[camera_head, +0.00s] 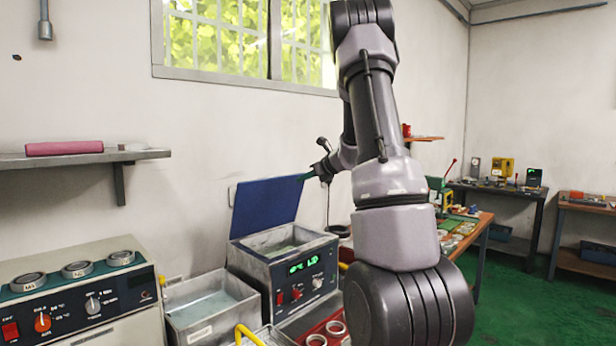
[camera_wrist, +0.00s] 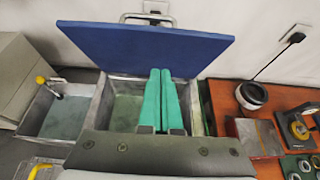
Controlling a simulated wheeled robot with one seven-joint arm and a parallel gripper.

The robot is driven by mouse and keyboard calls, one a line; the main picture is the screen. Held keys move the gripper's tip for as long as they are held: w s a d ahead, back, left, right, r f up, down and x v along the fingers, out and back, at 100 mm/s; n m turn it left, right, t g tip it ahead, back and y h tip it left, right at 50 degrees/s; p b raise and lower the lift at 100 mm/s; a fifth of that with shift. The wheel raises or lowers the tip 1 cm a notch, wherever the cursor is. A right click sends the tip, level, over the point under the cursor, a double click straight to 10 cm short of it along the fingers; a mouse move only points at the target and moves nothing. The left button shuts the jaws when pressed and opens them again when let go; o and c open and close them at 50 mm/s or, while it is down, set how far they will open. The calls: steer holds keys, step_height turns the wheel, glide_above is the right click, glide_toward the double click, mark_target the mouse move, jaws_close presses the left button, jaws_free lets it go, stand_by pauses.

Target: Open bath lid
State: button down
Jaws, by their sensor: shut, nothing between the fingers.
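The bath (camera_head: 298,283) is a grey metal box with a green display and knobs on its front. Its blue lid (camera_head: 265,205) stands raised at the back, tilted up, and the open basin with liquid shows below it. The lid (camera_wrist: 145,45) also spans the top of the wrist view, with a metal handle (camera_wrist: 148,17) at its far edge. My gripper (camera_head: 306,176) is at the lid's upper right corner in the head view. Its green fingers (camera_wrist: 161,72) are together and empty, overlapping the lid's lower part in the wrist view. Whether they touch the lid I cannot tell.
An open tank (camera_head: 207,306) with liquid stands left of the bath. A control unit (camera_head: 80,295) with several rings on top is further left. A red tray (camera_head: 328,328) with rings lies in front. A wooden workbench (camera_head: 470,235) stands to the right.

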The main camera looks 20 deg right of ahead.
steer(key=w, duration=0.2)
steer(key=w+a, duration=0.1)
steer(key=w, duration=0.1)
steer(key=w+a+f, duration=0.1)
steer(key=w, duration=0.1)
steer(key=shift+w+a, duration=0.25)
steer(key=shift+w, duration=0.1)
steer(key=shift+w+a+r, duration=0.15)
steer(key=shift+w, duration=0.3)
steer(key=w+a+r, duration=0.2)
steer(key=w, duration=0.5)
steer(key=shift+w+a+r, duration=0.2)
steer(key=shift+a+r, duration=0.1)
steer(key=shift+a, duration=0.05)
